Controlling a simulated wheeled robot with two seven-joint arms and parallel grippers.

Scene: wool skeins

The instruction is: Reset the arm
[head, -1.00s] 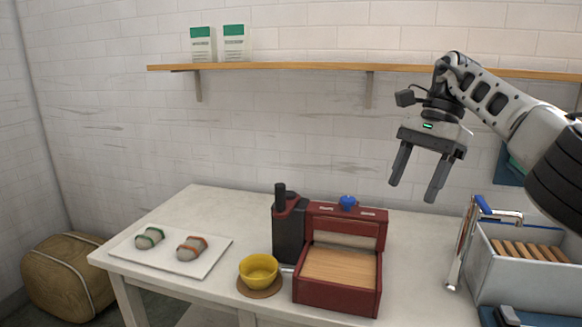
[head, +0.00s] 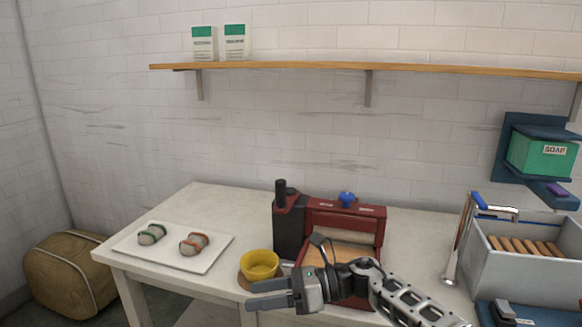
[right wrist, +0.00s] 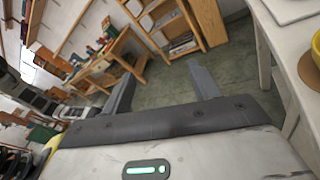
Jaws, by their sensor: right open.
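My right gripper (head: 270,294) is low in front of the table, with its fingers pointing left in the head view. It is open and empty; its two fingers also show apart in the right wrist view (right wrist: 163,90), over the floor. Behind its arm stands a red box (head: 345,216) with a wooden surface, partly hidden by my arm. A yellow bowl (head: 259,262) on a brown round mat is just above the fingers in the picture. My left gripper is not in view.
A white tray (head: 215,257) with two wool skeins (head: 152,234) lies on the table's left. A grey crate (head: 520,275) with wooden rods is at right. A shelf (head: 330,67) and a green soap box (head: 540,155) are on the wall. A wooden bookcase (right wrist: 210,22) stands beyond.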

